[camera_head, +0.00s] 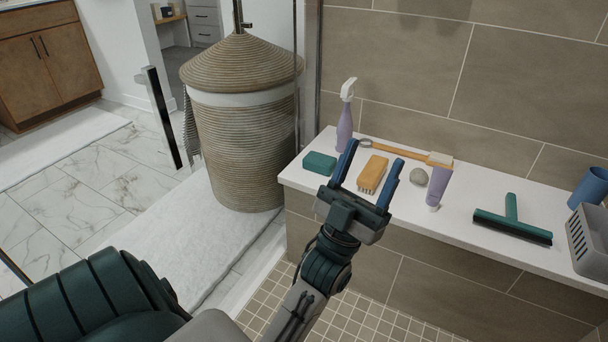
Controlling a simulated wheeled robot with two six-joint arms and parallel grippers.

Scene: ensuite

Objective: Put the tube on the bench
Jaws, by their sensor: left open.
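The purple tube (438,186) stands upright, cap down, on the white bench (471,237), near its front edge. My left gripper (371,166) is open, with its blue fingers pointing up and away over the front of the bench. Nothing is visibly held between the fingers. The tube is to the right of the right finger, apart from it in the picture. My right gripper is not in view.
A wicker hamper (240,125) stands left.

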